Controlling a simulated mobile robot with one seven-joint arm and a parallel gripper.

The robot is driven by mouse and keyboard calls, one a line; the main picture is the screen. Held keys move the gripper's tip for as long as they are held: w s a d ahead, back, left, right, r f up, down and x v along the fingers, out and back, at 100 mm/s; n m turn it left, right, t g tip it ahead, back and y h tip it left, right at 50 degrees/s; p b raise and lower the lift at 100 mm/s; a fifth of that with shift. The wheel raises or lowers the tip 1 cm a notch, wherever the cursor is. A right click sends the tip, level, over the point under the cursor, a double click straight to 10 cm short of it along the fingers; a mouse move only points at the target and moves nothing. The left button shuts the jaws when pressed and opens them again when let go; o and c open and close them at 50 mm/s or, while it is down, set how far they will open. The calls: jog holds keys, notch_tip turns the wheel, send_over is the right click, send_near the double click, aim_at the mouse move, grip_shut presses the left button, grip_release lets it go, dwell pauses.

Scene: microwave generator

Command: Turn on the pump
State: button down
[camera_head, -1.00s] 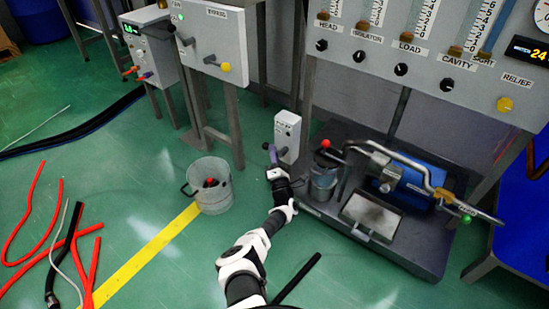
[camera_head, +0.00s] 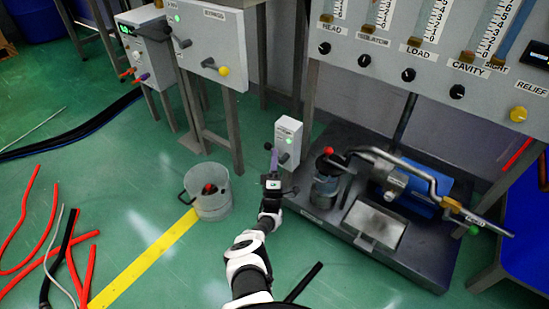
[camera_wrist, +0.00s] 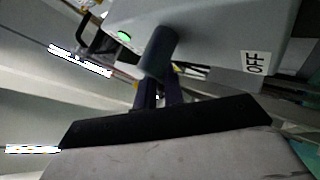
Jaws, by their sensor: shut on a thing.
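The pump's small white switch box (camera_head: 289,131) stands on a post in the middle of the head view, beside the grey bench. A green light is lit on its front. In the wrist view the box (camera_wrist: 215,32) fills the upper right, with an OFF label and the green light (camera_wrist: 123,36). A dark grey lever (camera_wrist: 161,50) sticks out from its face. My gripper (camera_head: 271,154), with purple fingers, is at the box's front left. In the wrist view its fingers (camera_wrist: 157,92) are close together at the lever's end, shut on it. The exact contact is partly hidden.
A metal bucket (camera_head: 212,196) stands on the floor to the left. The dark pump platform (camera_head: 340,235) with pipework is close on the right. Red hoses (camera_head: 78,262) lie at lower left. The gauge panel (camera_head: 430,65) is above.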

jog(key=shift+w+a+r, duration=0.15)
jog(key=shift+a+r, duration=0.05)
jog(key=shift+a, duration=0.3)
jog(key=c, duration=1.5)
grip_release()
jog(key=shift+d+f, duration=0.1)
jog(key=shift+d, duration=0.1)
jog(key=s+f+p, duration=0.2)
jog(key=s+p, duration=0.7)
jog(key=s, duration=0.5)
jog(key=shift+s+a, duration=0.15)
jog(key=shift+a, duration=0.2)
